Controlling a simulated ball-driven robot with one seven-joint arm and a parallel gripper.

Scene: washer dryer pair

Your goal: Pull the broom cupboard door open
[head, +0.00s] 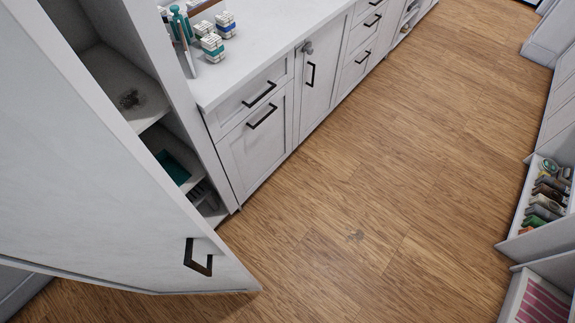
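The broom cupboard door (95,190) is a tall white panel at the left of the head view. It stands swung out from the tall cupboard (150,60), over the wooden floor. Its black handle (198,257) is near its free edge at the lower right. The door hides the rest of the inside. My gripper is not in the picture.
White base cabinets with black handles (311,75) run back along the left. Small boxes (212,46) and bottles stand on the white counter (280,40). Open drawers (545,205) with packed items jut out at the right. The wooden floor (390,170) between is clear.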

